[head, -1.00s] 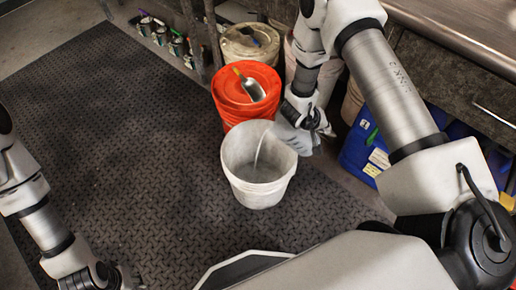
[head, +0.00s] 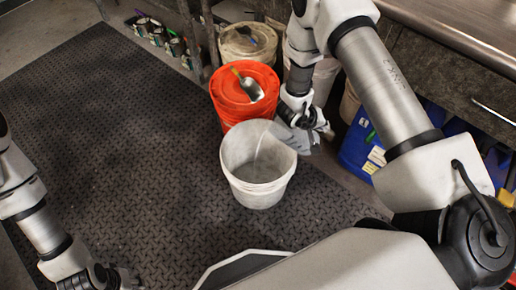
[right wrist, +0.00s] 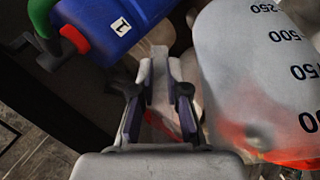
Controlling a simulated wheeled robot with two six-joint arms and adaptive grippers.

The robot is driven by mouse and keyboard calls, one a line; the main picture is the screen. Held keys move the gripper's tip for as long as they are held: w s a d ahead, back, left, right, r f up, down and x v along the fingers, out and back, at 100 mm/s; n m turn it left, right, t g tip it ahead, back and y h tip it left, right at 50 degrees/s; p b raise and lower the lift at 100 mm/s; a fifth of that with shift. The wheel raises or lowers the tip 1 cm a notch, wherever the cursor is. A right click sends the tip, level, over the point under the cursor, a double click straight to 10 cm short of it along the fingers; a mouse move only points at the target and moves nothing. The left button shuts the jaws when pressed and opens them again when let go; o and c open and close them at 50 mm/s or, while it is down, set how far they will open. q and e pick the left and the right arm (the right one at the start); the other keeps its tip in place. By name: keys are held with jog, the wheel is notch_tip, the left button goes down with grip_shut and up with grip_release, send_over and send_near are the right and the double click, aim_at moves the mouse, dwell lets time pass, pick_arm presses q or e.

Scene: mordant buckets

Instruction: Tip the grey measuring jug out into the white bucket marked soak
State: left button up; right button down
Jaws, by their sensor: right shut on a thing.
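The white bucket (head: 258,190) stands upright on the dark mat, in the middle of the head view; no soak mark can be read on it. The grey measuring jug (head: 304,144) is tilted over the bucket's right rim, and a thin pale stream falls from it into the bucket. My right gripper (head: 309,121) is shut on the jug behind and above that rim. In the right wrist view the jug (right wrist: 262,70) shows black volume numbers, beside my gripper fingers (right wrist: 160,95). My left gripper (head: 108,280) is low at the left, far from the bucket; its fingertips are unclear.
A pale lidded bucket (head: 248,42) is behind that. A blue container (head: 358,146) is at the right, under a bench (head: 470,35). The mat (head: 120,130) is clear at left.

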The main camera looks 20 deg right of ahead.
pick_arm(q)
jog(key=shift+w+a+f+b, duration=0.3)
jog(key=shift+w+a, duration=0.3)
pick_arm(e)
jog(key=shift+w+a+r+g+h, duration=0.3)
jog(key=shift+a+r+h, duration=0.1)
jog(key=shift+h, duration=0.1)
dwell(1.0)
